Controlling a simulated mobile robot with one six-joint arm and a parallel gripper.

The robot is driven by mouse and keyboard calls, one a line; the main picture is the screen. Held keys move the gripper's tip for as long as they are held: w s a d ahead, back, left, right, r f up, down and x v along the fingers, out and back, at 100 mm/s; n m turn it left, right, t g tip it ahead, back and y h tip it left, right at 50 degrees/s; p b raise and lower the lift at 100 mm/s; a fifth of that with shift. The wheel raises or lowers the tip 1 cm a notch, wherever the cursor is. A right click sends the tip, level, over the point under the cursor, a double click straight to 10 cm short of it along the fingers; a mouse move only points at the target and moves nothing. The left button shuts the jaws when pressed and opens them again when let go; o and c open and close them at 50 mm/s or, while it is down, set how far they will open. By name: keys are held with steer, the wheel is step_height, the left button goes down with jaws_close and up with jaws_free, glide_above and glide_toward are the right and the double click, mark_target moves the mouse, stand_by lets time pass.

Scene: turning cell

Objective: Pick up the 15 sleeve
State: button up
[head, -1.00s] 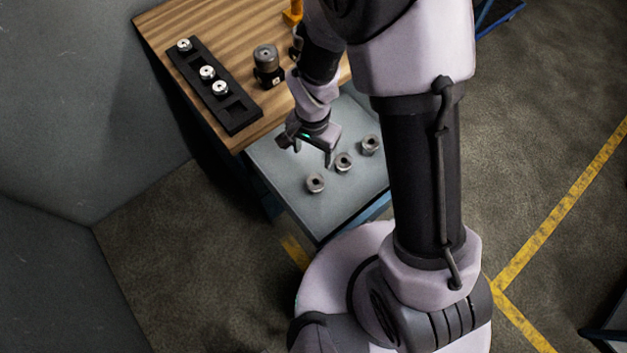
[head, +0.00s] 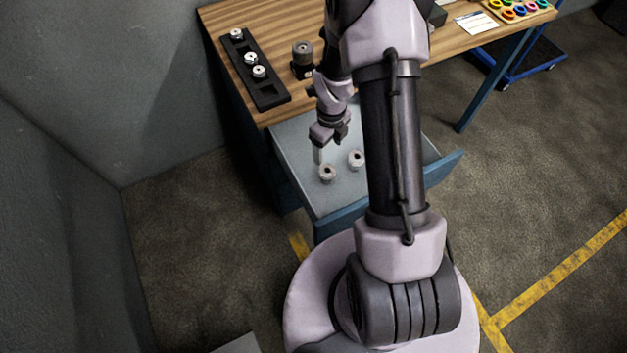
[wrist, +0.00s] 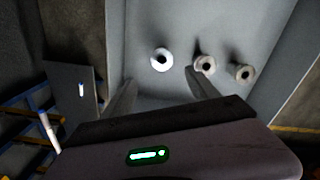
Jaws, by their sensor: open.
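Several metal ring-like sleeves with dark bores stand apart in an open grey drawer (head: 345,200). In the head view I see the left sleeve (head: 327,173) and the middle sleeve (head: 356,158); my arm hides the third. In the wrist view all three show: a bright one (wrist: 161,60), a middle one (wrist: 204,65) and a right one (wrist: 242,74). No size marking is legible, so I cannot tell which is the 15. My gripper (head: 331,147) is open and empty above the drawer, close to the left sleeve. Its fingers (wrist: 161,82) show apart in the wrist view.
A black rack (head: 269,100) with small metal parts lies on the wooden table (head: 300,22) behind the drawer. A dark holder with a cylinder (head: 302,56) stands beside it. Coloured rings (head: 518,8) are at the far right. The drawer's side walls and front surround the sleeves.

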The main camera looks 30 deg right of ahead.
mark_target(327, 171)
steer(key=f+b, duration=0.1)
steer(key=f, duration=0.4)
steer(key=f+b, duration=0.2)
steer(key=f, duration=0.3)
steer(key=f+b, duration=0.1)
steer(key=f, duration=0.4)
steer(key=shift+w+d+f, duration=0.1)
steer(key=shift+d+f, duration=0.1)
steer(key=shift+d, duration=0.05)
steer(key=shift+r, duration=0.1)
jaws_close()
